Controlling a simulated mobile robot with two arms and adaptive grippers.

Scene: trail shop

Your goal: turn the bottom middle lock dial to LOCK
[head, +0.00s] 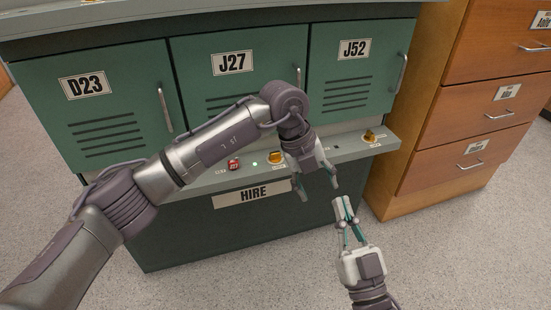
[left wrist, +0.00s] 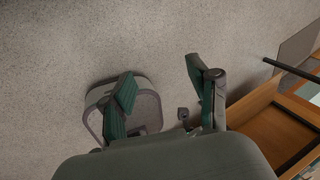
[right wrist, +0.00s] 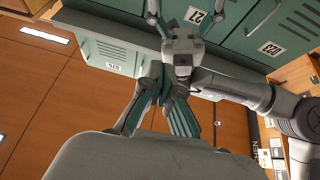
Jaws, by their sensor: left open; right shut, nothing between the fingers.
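The bottom middle lock dial (head: 275,158) is a small gold knob on the grey ledge below the green J27 door (head: 232,63). Its pointing and the small print beside it are too small to read. My left gripper (head: 319,192) hangs in front of the ledge, right of the dial and apart from it, fingers spread and empty. My right gripper (head: 345,203) is shut and empty, just below and right of the left one. It also shows shut in the right wrist view (right wrist: 160,80).
A red block-like piece (head: 234,163) and a lit green light (head: 254,163) sit left of the dial. Another gold dial (head: 369,136) is at the ledge's right. A HIRE sign (head: 254,194) is below. A wooden drawer cabinet (head: 470,120) stands at right. The floor in front is clear.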

